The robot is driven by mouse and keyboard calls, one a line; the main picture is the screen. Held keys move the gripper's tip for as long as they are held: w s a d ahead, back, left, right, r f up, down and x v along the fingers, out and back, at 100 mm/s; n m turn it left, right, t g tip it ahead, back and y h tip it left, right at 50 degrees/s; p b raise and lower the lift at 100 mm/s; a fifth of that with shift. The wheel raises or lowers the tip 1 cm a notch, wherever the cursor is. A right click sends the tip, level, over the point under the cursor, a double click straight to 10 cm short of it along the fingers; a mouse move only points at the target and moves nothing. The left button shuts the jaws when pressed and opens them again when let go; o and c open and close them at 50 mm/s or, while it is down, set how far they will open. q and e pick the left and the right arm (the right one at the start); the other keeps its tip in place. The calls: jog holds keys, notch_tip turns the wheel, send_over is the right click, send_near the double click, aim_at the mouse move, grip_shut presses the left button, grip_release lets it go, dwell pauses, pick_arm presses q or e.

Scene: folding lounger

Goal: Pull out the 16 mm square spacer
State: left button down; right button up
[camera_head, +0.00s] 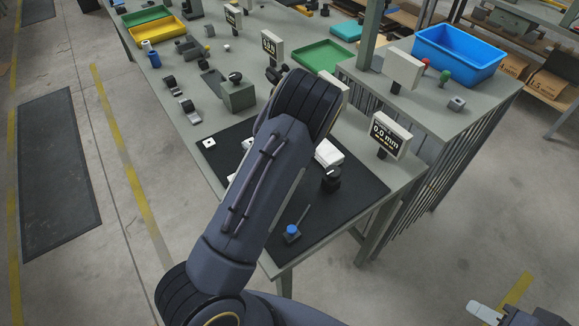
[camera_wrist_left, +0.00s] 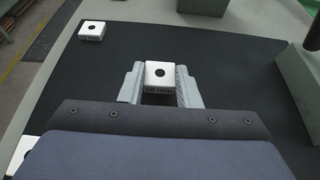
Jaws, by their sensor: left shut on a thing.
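In the left wrist view, a silver square spacer (camera_wrist_left: 159,76) with a dark round hole lies between the fingers of my left gripper (camera_wrist_left: 158,84), which is shut on it. The marking on its side is too small to read. In the head view my own arm hides most of this gripper. A second square spacer (camera_wrist_left: 92,31) lies apart on the black mat (camera_wrist_left: 225,80), at the upper left; it also shows in the head view (camera_head: 209,143). A third spacer (camera_wrist_left: 22,152) is partly visible at the lower left. My right gripper (camera_head: 486,313) is at the lower right of the head view, away from the bench.
A display reading 0.0 mm (camera_head: 388,135) stands at the mat's right edge. A white block (camera_head: 328,153), a black round object (camera_head: 331,180) and a blue-topped tool (camera_head: 292,232) are right of my arm. A grey block with a knob (camera_head: 238,96) stands behind the mat.

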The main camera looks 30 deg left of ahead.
pick_arm(q)
jog(key=shift+r+p, duration=1)
jog(key=shift+r, duration=0.75)
jog(key=shift+d, duration=0.1)
